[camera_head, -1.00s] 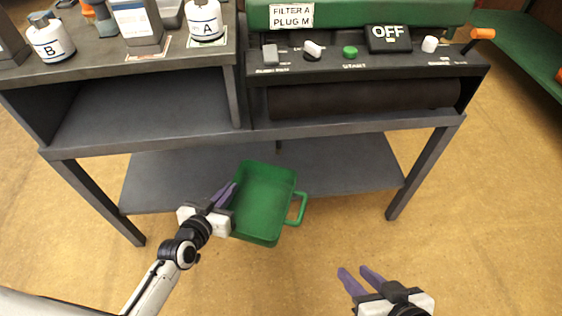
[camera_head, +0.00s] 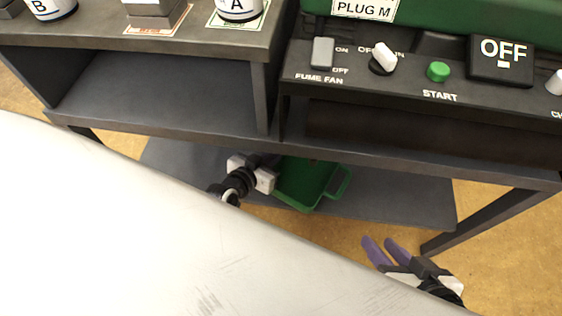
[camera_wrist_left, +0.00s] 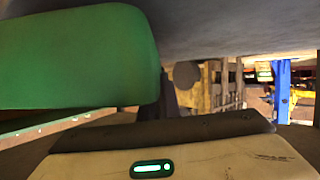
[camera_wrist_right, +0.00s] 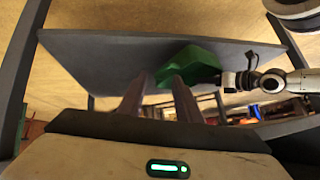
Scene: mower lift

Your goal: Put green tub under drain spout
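The green tub (camera_head: 308,184) is under the bench's front edge in the head view, its handle to the right and its far part hidden by the bench. My left gripper (camera_head: 270,168) is at the tub's left side and holds its wall, though its fingertips are hidden. The tub fills the upper left of the left wrist view (camera_wrist_left: 80,58). In the right wrist view the tub (camera_wrist_right: 190,62) shows near the lower shelf, beside my left gripper. My right gripper (camera_head: 379,240) is open and empty, in front of the bench. I cannot make out the drain spout.
The lower shelf (camera_head: 400,205) runs below the bench, with a bench leg (camera_head: 490,222) at right. A dark roller-like cylinder (camera_head: 430,132) lies under the control panel (camera_head: 400,75). Bottle A (camera_head: 240,8) stands on top. My pale body part covers the lower left.

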